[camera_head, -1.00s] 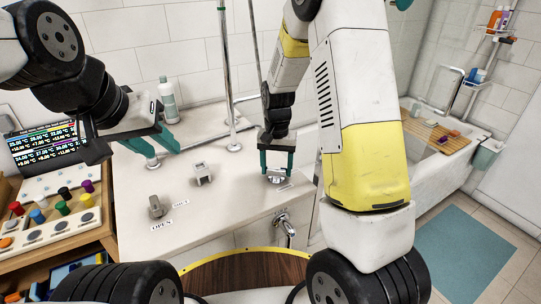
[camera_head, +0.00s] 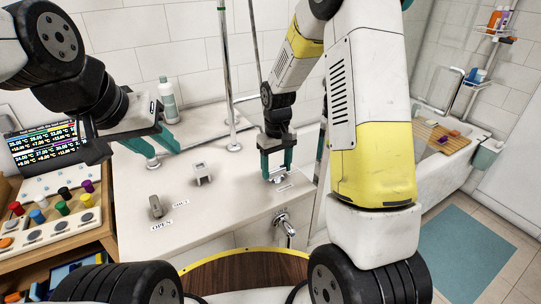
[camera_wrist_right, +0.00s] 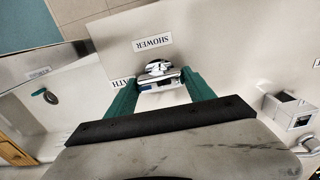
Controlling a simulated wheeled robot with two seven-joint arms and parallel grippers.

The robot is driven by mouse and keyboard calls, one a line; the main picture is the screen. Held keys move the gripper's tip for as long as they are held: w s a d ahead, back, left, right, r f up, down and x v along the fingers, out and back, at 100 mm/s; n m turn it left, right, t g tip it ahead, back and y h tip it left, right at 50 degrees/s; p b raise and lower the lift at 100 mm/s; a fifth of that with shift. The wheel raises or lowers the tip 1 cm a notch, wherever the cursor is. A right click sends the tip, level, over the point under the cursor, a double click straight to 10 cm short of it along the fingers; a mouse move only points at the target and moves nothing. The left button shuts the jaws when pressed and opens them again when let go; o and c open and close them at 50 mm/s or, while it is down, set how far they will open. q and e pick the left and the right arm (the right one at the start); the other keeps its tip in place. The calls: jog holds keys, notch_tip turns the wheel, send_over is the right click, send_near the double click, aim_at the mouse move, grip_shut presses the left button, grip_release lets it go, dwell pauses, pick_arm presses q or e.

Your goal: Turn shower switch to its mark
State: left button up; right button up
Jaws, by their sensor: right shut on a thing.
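The shower switch is a small chrome knob (camera_head: 277,177) on the white ledge, to the right of the middle in the head view. My right gripper (camera_head: 277,167) reaches down over it with its teal fingers on either side. In the right wrist view the knob (camera_wrist_right: 158,72) sits between the fingertips, and the right gripper (camera_wrist_right: 160,85) is shut on it. A SHOWER label (camera_wrist_right: 152,42) lies just beyond the knob. A second label, partly hidden by a finger, reads "ATH" (camera_wrist_right: 121,83). My left gripper (camera_head: 153,148) is open and empty above the ledge.
A grey knob (camera_head: 156,206) with OPEN and SHUT labels and a small metal block (camera_head: 202,173) stand on the ledge (camera_head: 225,200). A vertical pipe (camera_head: 228,80) and a bottle (camera_head: 168,100) stand behind.

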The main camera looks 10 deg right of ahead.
aim_at(277, 168)
dwell(0.5)
jog(key=o, duration=1.4)
jog(key=shift+r, duration=3.9)
jog(key=shift+r, duration=0.15)
jog(key=s+d+r+m+t, duration=0.1)
jog(key=s+r+t, duration=0.1)
jog(key=s+r, duration=0.3)
jog(key=s+d+r+m+t+y, duration=0.1)
jog(key=s+r+t, duration=0.1)
jog(key=s+r, duration=0.4)
jog(key=s+d+r+m+t+y, duration=0.1)
jog(key=s+r, duration=0.4)
jog(key=s, duration=0.5)
jog(key=shift+s+d+r+m+t, duration=0.15)
jog(key=shift+r+m+t, duration=0.2)
jog(key=shift+t, duration=0.25)
